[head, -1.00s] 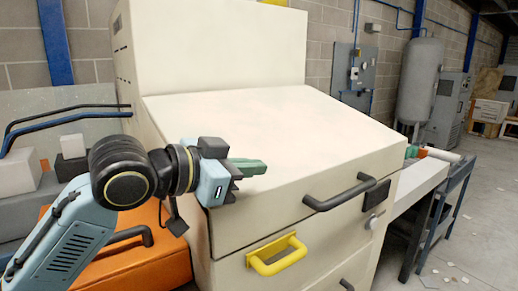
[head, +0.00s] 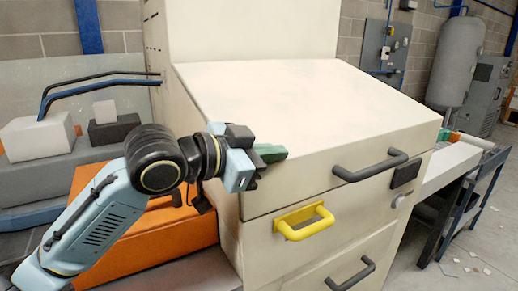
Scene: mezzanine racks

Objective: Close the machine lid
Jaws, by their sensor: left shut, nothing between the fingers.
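The machine (head: 255,230) is a large cream cabinet in the middle of the head view. Its broad sloping lid (head: 300,95) lies down on the body, with a thin seam along the front and no gap that I can make out. A dark bar handle (head: 370,167) is on the front face below the lid's edge. My left gripper (head: 272,154) is at the lid's front left corner, with its green fingers shut and empty. It overlaps the corner in the picture; I cannot tell whether it touches. My right gripper is not in view.
A yellow handle (head: 305,222) and a lower dark handle (head: 352,275) stick out from the machine's front. An orange box (head: 180,230) and grey and white blocks (head: 38,137) are at left. A bench (head: 450,165) stands at right, with open floor beyond.

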